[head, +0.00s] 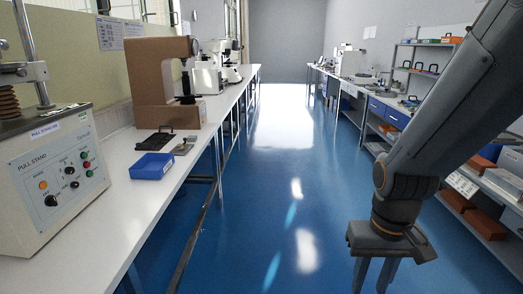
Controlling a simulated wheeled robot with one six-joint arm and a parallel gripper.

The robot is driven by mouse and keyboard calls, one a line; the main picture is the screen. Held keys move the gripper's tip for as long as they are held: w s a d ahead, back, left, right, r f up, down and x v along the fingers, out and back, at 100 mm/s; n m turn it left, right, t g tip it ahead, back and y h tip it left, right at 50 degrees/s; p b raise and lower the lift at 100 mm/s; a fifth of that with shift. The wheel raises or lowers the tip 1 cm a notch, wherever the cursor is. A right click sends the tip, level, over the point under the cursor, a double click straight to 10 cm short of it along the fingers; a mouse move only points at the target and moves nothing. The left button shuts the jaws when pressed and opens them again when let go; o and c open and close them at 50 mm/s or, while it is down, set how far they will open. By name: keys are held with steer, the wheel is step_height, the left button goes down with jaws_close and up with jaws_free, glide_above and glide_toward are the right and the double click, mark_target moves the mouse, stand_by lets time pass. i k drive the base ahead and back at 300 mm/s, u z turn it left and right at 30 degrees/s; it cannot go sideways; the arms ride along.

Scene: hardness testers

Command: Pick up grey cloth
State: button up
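My gripper (374,278) hangs over the blue floor at the lower right, pointing down. Its two fingers are apart with floor showing between them, and nothing is seen in it. The frame's bottom edge cuts off the fingertips. I cannot make out a grey cloth for sure. A small greyish item (184,149) lies on the left bench beside a blue bin, too small to identify. My gripper is well to the right of that bench, across the aisle.
The left bench (110,232) carries a pull stand (50,185), the blue bin (152,166), a dark handled item (155,140) and a brown tester (155,80). Shelves with bins (465,190) line the right side. The aisle floor (280,190) between is clear.

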mark_target(191, 139)
steer(key=i, duration=1.75)
steer(key=u, duration=0.45)
steer(key=i, duration=1.75)
steer(key=u, duration=0.75)
steer(key=i, duration=0.95)
steer(key=u, duration=0.2)
